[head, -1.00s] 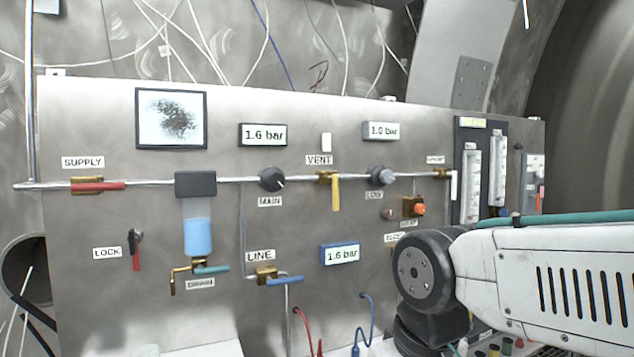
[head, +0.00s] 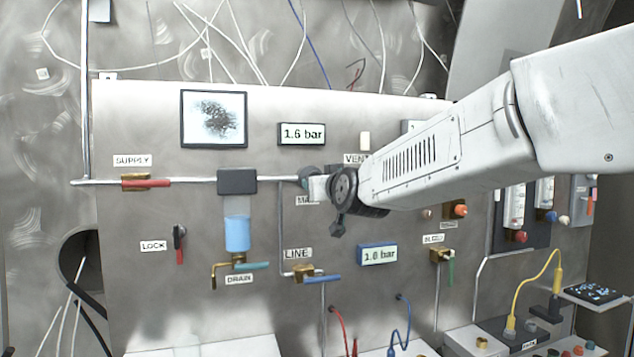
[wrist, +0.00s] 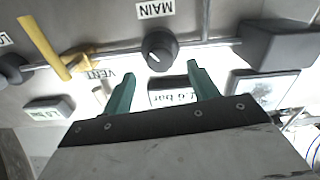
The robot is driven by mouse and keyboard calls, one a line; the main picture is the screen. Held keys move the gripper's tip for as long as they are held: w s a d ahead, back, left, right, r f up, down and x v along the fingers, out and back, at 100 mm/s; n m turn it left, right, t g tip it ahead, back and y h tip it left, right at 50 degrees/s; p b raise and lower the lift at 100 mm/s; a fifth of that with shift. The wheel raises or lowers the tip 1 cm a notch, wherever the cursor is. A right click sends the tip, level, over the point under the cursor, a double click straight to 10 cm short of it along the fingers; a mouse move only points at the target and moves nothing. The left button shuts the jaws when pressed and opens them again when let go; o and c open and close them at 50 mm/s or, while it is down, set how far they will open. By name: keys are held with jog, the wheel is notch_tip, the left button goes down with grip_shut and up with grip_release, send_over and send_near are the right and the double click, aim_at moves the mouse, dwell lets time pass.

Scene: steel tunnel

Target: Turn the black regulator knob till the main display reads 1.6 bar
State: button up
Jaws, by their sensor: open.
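The black MAIN knob (head: 307,172) is on the pipe of the steel panel, partly hidden by my arm. In the wrist view, which is upside down, the knob (wrist: 158,50) is whole, with a pale pointer mark. My gripper (wrist: 161,72) is open and empty there, its two green fingers spread wide. The knob lies just beyond the fingertips, roughly centred between them; I see no contact. The main display (head: 303,133), above the knob, reads 1.6 bar.
The yellow VENT lever (wrist: 45,48) and a second dark knob (wrist: 12,68) are beside the MAIN knob. A blue-framed display (head: 377,254) is below; its digits are blurred. The LINE valve (head: 304,272) is lower left. The panel face around the knob is flat.

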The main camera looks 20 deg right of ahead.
jog(key=shift+w, duration=2.25)
jog(key=c, duration=1)
jog(key=shift+m, duration=0.5)
jog(key=o, duration=1)
jog(key=shift+s, duration=0.1)
